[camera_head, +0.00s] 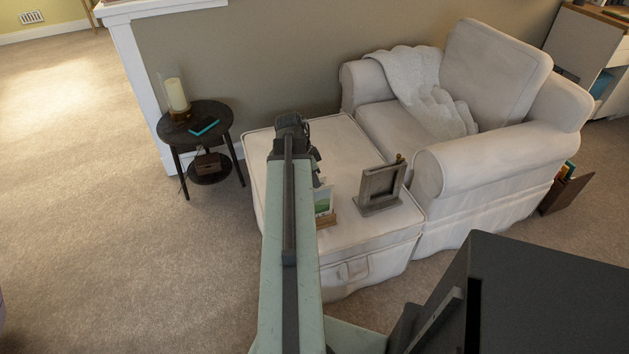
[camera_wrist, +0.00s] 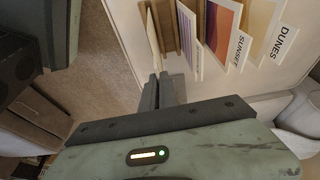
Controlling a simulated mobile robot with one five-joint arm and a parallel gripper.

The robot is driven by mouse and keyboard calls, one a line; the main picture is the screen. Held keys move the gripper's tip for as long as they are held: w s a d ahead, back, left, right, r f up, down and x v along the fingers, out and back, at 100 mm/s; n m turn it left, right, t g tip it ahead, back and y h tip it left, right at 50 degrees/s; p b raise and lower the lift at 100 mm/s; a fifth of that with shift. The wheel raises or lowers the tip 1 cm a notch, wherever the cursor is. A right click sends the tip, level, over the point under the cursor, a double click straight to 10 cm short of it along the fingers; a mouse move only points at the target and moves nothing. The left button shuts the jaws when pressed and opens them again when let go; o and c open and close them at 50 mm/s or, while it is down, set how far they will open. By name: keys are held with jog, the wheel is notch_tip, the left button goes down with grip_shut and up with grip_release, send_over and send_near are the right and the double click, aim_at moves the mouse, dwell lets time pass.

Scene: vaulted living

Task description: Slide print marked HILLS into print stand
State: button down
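In the wrist view my gripper (camera_wrist: 158,88) has its fingers close together on the lower edge of a thin pale print (camera_wrist: 153,38), seen nearly edge-on. Its face and marking cannot be read there. Just right of it is a wooden piece (camera_wrist: 167,22), apparently part of the print stand. Further right stand prints with an orange-purple picture (camera_wrist: 224,28), whose label looks like SUNSET, and one marked DUNES (camera_wrist: 270,35). In the head view a green landscape print (camera_head: 323,203) shows above a wooden stand base (camera_head: 327,221), partly behind my arm.
The stand is on a white ottoman (camera_head: 345,243). A grey wooden frame (camera_head: 378,187) stands to its right, close by. A white armchair (camera_head: 480,165) is behind right. A round dark side table (camera_head: 195,125) with a candle (camera_head: 177,95) is at left. Carpet at left is clear.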

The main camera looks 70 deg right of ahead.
jog(key=shift+f, duration=0.1)
dwell(0.3)
jog(key=shift+f, duration=0.25)
jog(key=c, duration=1.6)
grip_release()
jog(key=shift+r, duration=0.1)
jog(key=p+v, duration=0.6)
jog(key=v, duration=0.1)
jog(key=shift+s+r, duration=0.1)
jog(key=shift+a+r+p, duration=0.1)
jog(key=shift+r+p, duration=0.25)
jog(key=shift+p, duration=0.3)
jog(key=shift+f, duration=0.1)
